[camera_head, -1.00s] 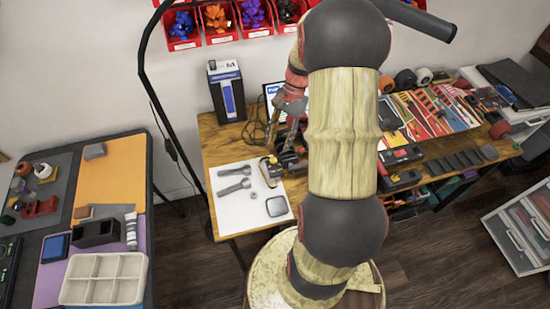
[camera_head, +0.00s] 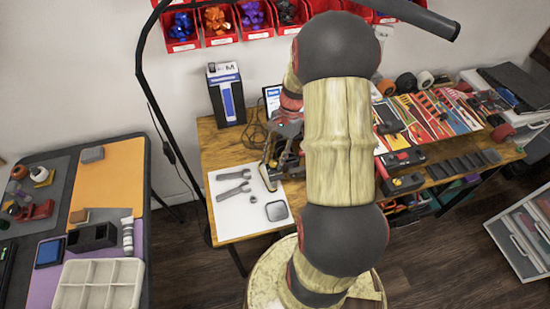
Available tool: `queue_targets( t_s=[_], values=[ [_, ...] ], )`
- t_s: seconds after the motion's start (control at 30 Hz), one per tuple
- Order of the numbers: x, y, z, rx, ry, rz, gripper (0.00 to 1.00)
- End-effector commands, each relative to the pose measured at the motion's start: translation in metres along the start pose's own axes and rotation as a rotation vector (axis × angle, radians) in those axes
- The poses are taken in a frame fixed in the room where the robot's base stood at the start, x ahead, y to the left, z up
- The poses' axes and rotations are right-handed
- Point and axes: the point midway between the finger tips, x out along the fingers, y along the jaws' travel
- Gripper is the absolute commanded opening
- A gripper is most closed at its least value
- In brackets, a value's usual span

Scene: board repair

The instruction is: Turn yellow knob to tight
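I cannot make out a yellow knob in this view. My gripper (camera_head: 274,164) is at the left part of the wooden workbench (camera_head: 222,150), by the upper right edge of a white sheet (camera_head: 240,218). It is small and dark here, and my arm covers part of it. A dark object with a tan edge (camera_head: 266,178) shows right at the gripper, and I cannot tell whether they touch. The fingertips are not clear, so I cannot tell whether they are open or shut.
Two grey wrenches (camera_head: 233,183) and a rounded grey square piece (camera_head: 276,210) lie on the sheet. A dark box (camera_head: 227,95) stands behind. Skateboard decks (camera_head: 430,115) and wheels (camera_head: 405,80) lie at right. A side table (camera_head: 110,190) stands at left.

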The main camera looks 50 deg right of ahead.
Motion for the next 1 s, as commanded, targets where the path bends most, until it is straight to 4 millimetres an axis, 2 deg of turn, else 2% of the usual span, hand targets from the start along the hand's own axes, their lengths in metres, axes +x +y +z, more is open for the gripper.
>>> queue_targets(
  t_s=[0.5,0.7,1.0],
  values=[
    [0.0001,0.0001,0.0,0.0,0.0,0.0,0.0],
    [-0.0004,0.0,0.0004,-0.009,-0.001,0.005,0.0],
    [-0.0007,-0.0014,0.0007,-0.129,-0.001,0.055,0.0]
  ],
)
